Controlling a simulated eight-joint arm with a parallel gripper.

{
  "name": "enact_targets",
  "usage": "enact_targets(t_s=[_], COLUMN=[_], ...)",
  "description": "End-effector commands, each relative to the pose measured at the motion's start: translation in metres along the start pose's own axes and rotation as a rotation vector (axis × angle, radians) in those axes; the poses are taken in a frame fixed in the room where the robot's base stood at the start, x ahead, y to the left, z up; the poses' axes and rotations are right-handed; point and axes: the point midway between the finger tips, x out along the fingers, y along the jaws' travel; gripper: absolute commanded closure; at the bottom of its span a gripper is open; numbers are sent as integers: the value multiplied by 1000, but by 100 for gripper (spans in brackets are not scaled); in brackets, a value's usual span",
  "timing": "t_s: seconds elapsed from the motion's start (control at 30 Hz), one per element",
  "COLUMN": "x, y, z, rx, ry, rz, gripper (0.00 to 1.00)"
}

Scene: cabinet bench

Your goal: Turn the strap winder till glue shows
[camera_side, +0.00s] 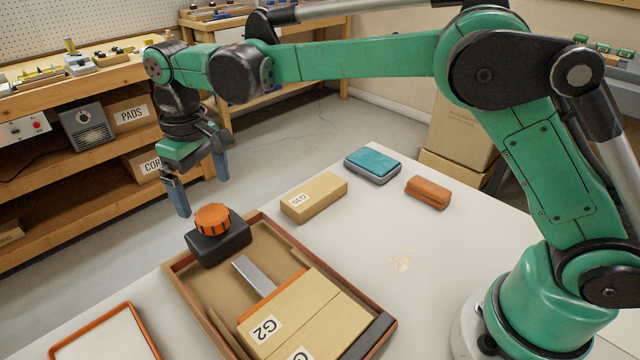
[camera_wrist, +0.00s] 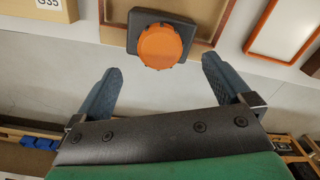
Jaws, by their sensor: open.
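The strap winder is an orange ribbed knob (camera_side: 213,218) on a dark grey block (camera_side: 218,246) at the far left corner of a shallow tray (camera_side: 176,262). In the wrist view the orange knob (camera_wrist: 160,46) lies beyond the fingertips and roughly midway between them. My gripper (camera_side: 200,190) is open and empty, fingers pointing down, above and apart from the knob. In the wrist view my gripper (camera_wrist: 163,75) has its two blue-grey fingers spread wide. No glue can be made out at the knob.
The tray holds wooden blocks, one marked G2 (camera_side: 290,308), and a grey metal bar (camera_side: 254,275). A block marked G35 (camera_side: 314,196), a teal-topped box (camera_side: 373,164) and an orange-brown case (camera_side: 428,191) lie behind it. An orange-rimmed white tray (camera_side: 104,338) lies front left.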

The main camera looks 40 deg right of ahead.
Motion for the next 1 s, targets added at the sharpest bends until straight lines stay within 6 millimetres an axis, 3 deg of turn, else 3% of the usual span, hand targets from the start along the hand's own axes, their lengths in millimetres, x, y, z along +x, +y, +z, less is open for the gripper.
enact_targets(t_s=[0.3, 0.63, 0.93, 1.0], x=[41, 46, 46, 46], y=[0, 0, 0, 0], z=[0, 1, 1, 1], rx=[0, 0, 0, 6], ry=[0, 0, 0, 0], rz=[0, 0, 0, 0], gripper=[2, 2, 87, 87])
